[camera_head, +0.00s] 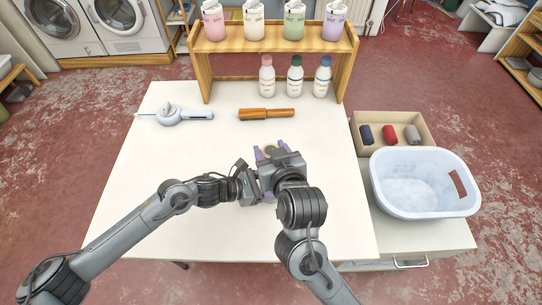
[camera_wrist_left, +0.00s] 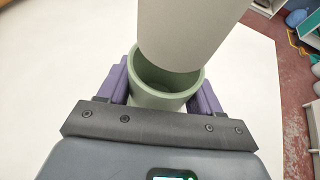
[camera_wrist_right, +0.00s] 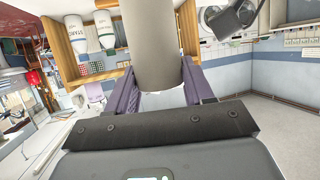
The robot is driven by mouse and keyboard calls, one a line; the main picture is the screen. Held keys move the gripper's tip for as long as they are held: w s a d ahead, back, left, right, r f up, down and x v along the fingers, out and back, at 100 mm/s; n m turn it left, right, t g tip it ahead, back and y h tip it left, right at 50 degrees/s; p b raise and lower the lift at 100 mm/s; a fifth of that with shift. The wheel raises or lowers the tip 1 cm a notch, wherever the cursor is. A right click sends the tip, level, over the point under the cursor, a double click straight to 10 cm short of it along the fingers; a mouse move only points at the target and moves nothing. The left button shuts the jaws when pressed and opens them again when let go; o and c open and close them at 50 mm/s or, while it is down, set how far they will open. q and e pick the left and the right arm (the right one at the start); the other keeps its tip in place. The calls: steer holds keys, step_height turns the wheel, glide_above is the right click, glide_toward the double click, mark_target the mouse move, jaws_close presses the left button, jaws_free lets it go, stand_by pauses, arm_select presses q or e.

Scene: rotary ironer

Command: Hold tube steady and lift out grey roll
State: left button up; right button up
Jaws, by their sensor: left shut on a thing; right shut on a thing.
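In the left wrist view a green tube (camera_wrist_left: 158,98) stands open end up between the purple fingers of my left gripper (camera_wrist_left: 164,80), which is shut on it. The grey roll (camera_wrist_left: 185,28) hangs above the tube. Its lower end shows over the opening and covers the far part of the rim. In the right wrist view the roll (camera_wrist_right: 151,45) is between the fingers of my right gripper (camera_wrist_right: 161,72), which is shut on it. In the head view my right gripper (camera_head: 269,152) is over the middle of the white table; my arms hide the tube and most of the left gripper there.
An orange-brown tool (camera_head: 266,114) and a grey-blue tool (camera_head: 182,116) lie at the table's (camera_head: 150,215) back. At right are a cardboard box (camera_head: 424,126) with three small rolls and a white basket (camera_head: 420,209).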

arm_select(q)
steer(key=o, duration=1.2)
steer(key=shift+o, duration=0.2)
